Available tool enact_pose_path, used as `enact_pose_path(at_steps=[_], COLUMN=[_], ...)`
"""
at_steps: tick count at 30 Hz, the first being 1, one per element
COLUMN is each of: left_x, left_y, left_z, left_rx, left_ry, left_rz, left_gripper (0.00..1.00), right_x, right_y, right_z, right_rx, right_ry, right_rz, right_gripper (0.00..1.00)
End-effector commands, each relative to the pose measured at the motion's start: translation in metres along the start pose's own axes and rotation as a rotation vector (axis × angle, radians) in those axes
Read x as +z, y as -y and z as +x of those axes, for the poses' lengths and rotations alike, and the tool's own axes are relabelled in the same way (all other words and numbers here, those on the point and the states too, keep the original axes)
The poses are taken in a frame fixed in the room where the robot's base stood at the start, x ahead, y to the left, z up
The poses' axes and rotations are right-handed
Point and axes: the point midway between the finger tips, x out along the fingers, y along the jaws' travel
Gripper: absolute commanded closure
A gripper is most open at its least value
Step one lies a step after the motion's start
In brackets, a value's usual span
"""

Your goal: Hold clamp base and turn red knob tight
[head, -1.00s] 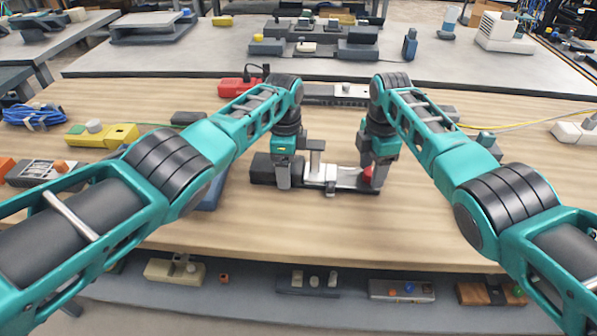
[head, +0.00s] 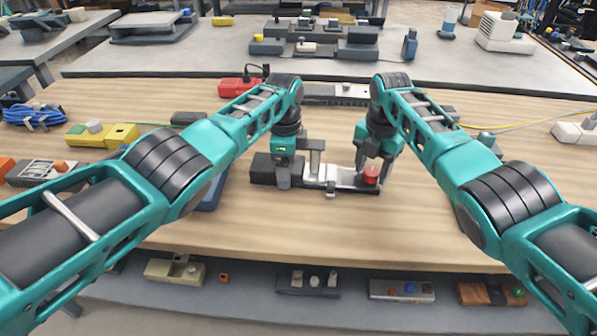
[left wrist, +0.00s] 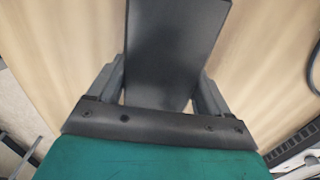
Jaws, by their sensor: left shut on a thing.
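The clamp lies on the wooden bench in the middle of the head view. It has a black base block (head: 262,170), a silver bar with a small latch (head: 331,181), and a red knob (head: 371,175) at its right end. My left gripper (head: 283,182) is shut on the clamp's base. In the left wrist view the black base (left wrist: 175,50) lies between the two fingers. My right gripper (head: 372,168) points down at the red knob. Its fingers look spread on either side of the knob, with the knob's front showing between them. Whether they touch it is unclear.
A red box (head: 238,87) and a grey strip (head: 335,95) lie behind my arms. A yellow block (head: 102,135) and blue cable (head: 35,116) are at the left. A lower shelf with several small fixtures runs along the front. Bench right of the clamp is clear.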

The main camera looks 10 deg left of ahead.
Motion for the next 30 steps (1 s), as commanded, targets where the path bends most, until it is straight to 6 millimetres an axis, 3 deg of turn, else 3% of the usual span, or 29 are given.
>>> enact_pose_path(at_steps=[11, 30], left_x=[0.0004, 0.0005], left_y=[0.0002, 0.0002], left_z=[-0.0001, -0.0001], left_rx=[0.0, 0.0], left_ry=[0.001, 0.001], left_rz=[-0.001, -0.001], left_gripper=[0.57, 0.57], right_x=[-0.0001, -0.0006], right_y=[0.0, 0.0], right_z=[0.0, 0.0004], right_rx=[0.0, -0.001], right_ry=[0.0, -0.002], right_rz=[0.002, 0.498], right_gripper=[0.82, 0.82])
